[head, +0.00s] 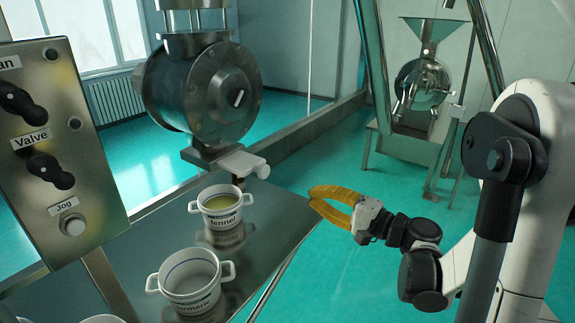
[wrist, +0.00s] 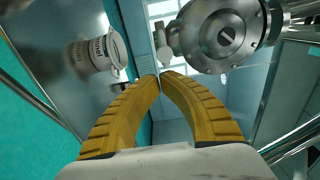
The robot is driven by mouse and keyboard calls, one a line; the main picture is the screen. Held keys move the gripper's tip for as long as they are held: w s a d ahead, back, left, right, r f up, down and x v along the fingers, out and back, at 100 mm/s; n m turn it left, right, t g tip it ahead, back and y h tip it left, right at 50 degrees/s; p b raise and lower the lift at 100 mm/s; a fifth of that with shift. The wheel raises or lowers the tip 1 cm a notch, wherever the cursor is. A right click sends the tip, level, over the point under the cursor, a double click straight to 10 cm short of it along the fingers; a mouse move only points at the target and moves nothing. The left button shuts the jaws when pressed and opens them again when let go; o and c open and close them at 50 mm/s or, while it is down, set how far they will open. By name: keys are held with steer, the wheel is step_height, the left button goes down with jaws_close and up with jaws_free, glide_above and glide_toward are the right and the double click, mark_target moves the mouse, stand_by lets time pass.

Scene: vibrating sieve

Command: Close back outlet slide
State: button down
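An outlet slide with a pale handle (head: 243,164) sticks out to the right under a round metal housing (head: 205,92). In the wrist view the slide's pale knob (wrist: 165,54) shows just beyond my fingertips, beside the housing (wrist: 222,34). I cannot tell how far the slide is pushed in. My gripper (head: 313,197) has yellow ribbed fingers and is to the right of the slide and apart from it. In the wrist view its fingertips (wrist: 160,74) meet with nothing between them.
A white pot labelled fennel (head: 221,207), with yellowish contents, stands on the metal table (head: 270,232) below the outlet. A turmeric pot (head: 190,278) stands nearer. A control panel (head: 55,130) is at left. A hopper machine (head: 420,90) stands behind. Open floor lies right of the table.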

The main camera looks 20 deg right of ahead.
mark_target(267, 174)
steer(key=b+x, duration=0.1)
steer(key=x, duration=1.3)
steer(key=shift+d+r, duration=0.1)
steer(key=shift+r, duration=0.1)
steer(key=b+x, duration=0.1)
steer(key=x, duration=0.6)
steer(key=shift+w+a+f, duration=0.1)
steer(key=shift+a, duration=0.25)
